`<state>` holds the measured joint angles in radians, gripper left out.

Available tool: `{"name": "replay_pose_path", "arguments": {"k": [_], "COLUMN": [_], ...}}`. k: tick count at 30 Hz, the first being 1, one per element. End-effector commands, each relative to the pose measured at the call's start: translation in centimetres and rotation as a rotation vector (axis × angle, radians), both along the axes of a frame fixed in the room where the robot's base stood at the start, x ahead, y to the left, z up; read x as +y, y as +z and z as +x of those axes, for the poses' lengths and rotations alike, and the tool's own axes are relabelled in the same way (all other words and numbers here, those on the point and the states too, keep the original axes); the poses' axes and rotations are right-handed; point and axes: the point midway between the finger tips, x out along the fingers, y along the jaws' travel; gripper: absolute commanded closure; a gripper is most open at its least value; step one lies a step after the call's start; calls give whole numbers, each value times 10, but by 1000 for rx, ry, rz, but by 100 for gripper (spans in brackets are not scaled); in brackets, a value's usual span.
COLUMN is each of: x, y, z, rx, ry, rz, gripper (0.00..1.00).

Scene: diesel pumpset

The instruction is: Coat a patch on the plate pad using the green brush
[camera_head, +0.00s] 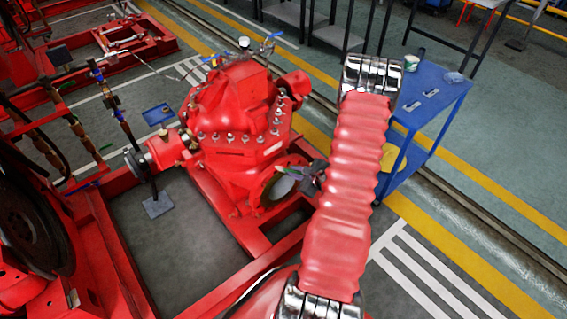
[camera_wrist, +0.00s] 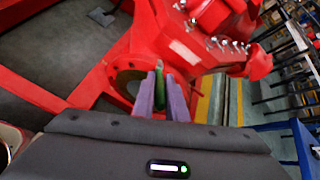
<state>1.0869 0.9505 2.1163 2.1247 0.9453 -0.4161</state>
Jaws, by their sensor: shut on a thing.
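My gripper (camera_head: 297,172) is beside the red pump (camera_head: 235,110), in front of its open-looking round flange. In the wrist view its two purple fingers (camera_wrist: 161,98) are shut on the green brush (camera_wrist: 160,80), which points away from the wrist toward the red casting. The brush is small in the head view (camera_head: 286,171). A round grey face (camera_head: 278,188) inside the pump's side flange may be the plate pad; the flange also shows in the wrist view (camera_wrist: 128,80), just left of the fingers. I cannot tell whether the brush tip touches it, or whether any coating shows.
A blue cart (camera_head: 440,92) with a can (camera_head: 411,63) and small tools stands right of my arm. The red base frame (camera_head: 215,195) runs below the pump, with pipes and a large dark wheel at left. Open floor lies at lower right.

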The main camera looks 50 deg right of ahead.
Motion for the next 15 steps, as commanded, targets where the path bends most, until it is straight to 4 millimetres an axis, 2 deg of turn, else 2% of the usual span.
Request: {"name": "replay_pose_path", "arguments": {"k": [8, 15], "x": [-1, -2], "y": [0, 0], "z": [5, 23], "rx": [0, -3], "ry": [1, 0], "rz": [-1, -3], "gripper": [100, 100]}}
